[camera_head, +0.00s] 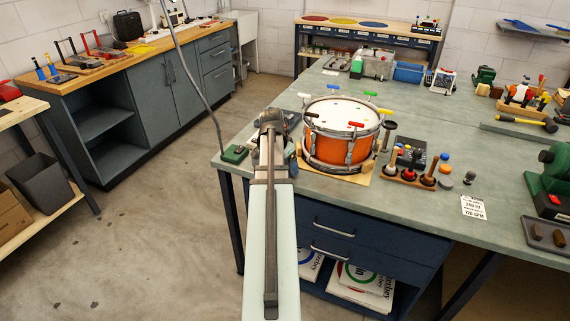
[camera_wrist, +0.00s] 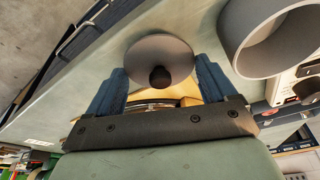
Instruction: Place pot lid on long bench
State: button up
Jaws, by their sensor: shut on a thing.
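A grey round lid with a dark knob (camera_wrist: 160,52), which I take as the pot lid, sits between the two blue fingers of my gripper (camera_wrist: 159,66) in the wrist view. My gripper is shut on it. In the head view my gripper (camera_head: 271,120) is over the near left corner of the grey-green bench (camera_head: 350,198), left of the orange drum; my arm largely hides the lid there. A grey open cylinder (camera_wrist: 238,50), perhaps the pot, shows at the right of the wrist view. I cannot tell which bench is the long one.
The orange drum (camera_head: 341,147) stands close right of my gripper. A green block (camera_head: 235,154) lies left of it. A wooden rack (camera_head: 408,180) with tools is right of the drum.

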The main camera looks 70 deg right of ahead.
jog(key=shift+f, duration=0.45)
jog(key=o, duration=0.8)
jog(key=shift+r, duration=0.1)
jog(key=shift+r, duration=0.45)
jog(key=v, duration=1.2)
jog(key=shift+f, duration=0.1)
